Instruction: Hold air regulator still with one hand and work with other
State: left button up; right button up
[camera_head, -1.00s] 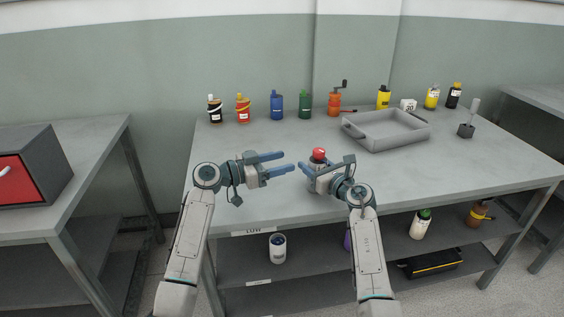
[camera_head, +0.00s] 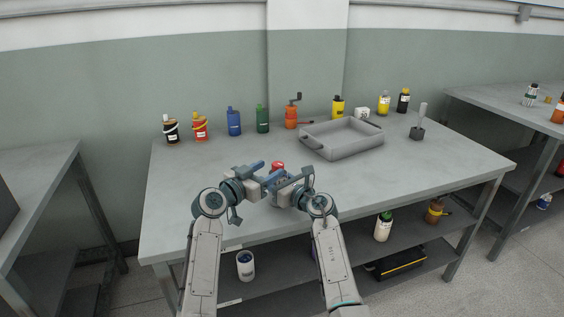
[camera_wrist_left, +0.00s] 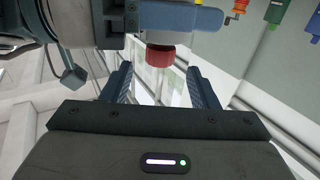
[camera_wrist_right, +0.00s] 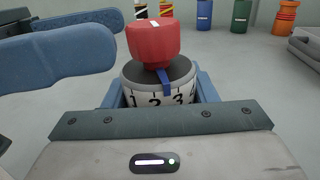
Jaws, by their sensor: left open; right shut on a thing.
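The air regulator shows in the right wrist view as a white numbered body (camera_wrist_right: 157,99) with a dark top, a blue tab and a red knob (camera_wrist_right: 181,42). It stands near the front edge of the table. My right gripper (camera_head: 279,186) is shut around its body. My left gripper (camera_head: 270,170) is open, its fingers reaching in from the left beside the knob (camera_head: 277,165). In the left wrist view the red knob (camera_wrist_left: 160,56) appears ahead, between the two finger lines. In the head view my grippers hide most of the regulator body.
A grey tray (camera_head: 343,156) sits at the right of the table (camera_head: 400,182). Several bottles, an orange hand-cranked item (camera_head: 291,117) and a small white block (camera_head: 361,113) line the back. A brush-like tool (camera_head: 418,128) stands at right.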

pick_arm(q)
jog(key=x, duration=0.7)
jog(key=shift+s, duration=0.1)
jog(key=c, duration=1)
jog(key=shift+a+n+t+y, duration=0.15)
jog(key=shift+n+t+y, duration=1.15)
jog(key=shift+y, duration=0.6)
jog(key=o, duration=1)
